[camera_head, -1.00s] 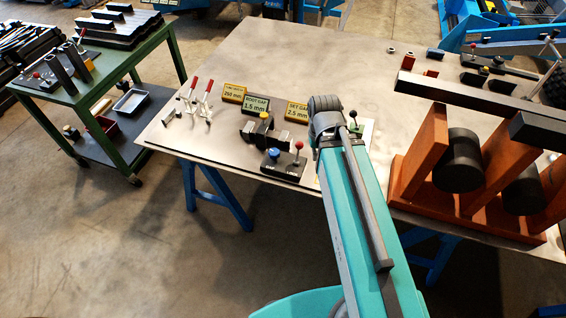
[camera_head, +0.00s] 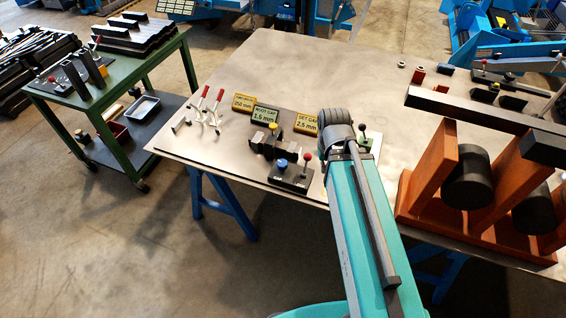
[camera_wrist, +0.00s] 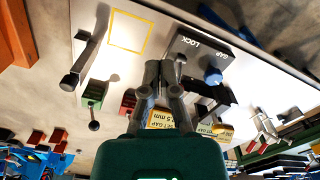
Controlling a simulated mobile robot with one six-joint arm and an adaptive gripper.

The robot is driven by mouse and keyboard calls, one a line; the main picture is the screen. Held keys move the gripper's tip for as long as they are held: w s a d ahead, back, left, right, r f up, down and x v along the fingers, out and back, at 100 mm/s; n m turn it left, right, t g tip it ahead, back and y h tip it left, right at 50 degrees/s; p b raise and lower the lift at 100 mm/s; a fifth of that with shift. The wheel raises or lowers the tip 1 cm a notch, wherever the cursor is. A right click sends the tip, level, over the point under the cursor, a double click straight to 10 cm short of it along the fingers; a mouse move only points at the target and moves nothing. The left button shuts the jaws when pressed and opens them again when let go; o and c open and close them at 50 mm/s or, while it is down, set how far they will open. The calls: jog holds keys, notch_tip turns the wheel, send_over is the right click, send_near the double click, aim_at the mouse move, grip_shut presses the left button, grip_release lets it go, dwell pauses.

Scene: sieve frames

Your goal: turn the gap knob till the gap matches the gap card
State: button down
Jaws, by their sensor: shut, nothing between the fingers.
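The gap block (camera_head: 290,180) is a black base at the table's front edge, carrying a blue knob (camera_head: 281,164) and a red-tipped lever (camera_head: 306,165). In the wrist view the block (camera_wrist: 192,50) reads GAP and LOCK, with the blue knob (camera_wrist: 212,76) at its corner. A dark fixture (camera_head: 266,142) stands behind it. The green card (camera_head: 265,115) reads ROOT GAP 1.5 mm; a yellow card (camera_head: 306,123) reads SET GAP 2.5 mm. My gripper (camera_wrist: 160,70) is shut and empty, left of the blue knob in the wrist view and apart from it. My arm hides its fingers in the head view.
Another yellow card (camera_head: 243,102) reads 250 mm. Two red-handled clamps (camera_head: 212,108) stand at the left. A green block with a lever (camera_head: 365,144) lies right of my wrist. An orange rack (camera_head: 435,170) with black cylinders fills the right. The table's back middle is clear.

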jog(key=c, duration=1.1)
grip_release()
jog(key=shift+w, duration=0.15)
jog(key=shift+o, duration=1.1)
jog(key=shift+w+a, duration=0.2)
jog(key=shift+w, duration=0.15)
jog(key=o, duration=0.8)
jog(key=w+a+n, duration=0.3)
jog(key=w+a, duration=0.2)
jog(key=w, duration=0.3)
jog(key=shift+f+n, duration=0.25)
jog(key=shift+n, duration=0.05)
jog(key=n, duration=0.3)
send_over(282, 163)
jog(key=shift+f+b, duration=0.15)
jog(key=shift+b, duration=0.2)
jog(key=shift+f, duration=0.15)
notch_tip(282, 163, down, 14)
jog(key=b, duration=1.4)
jog(key=shift+r, duration=0.25)
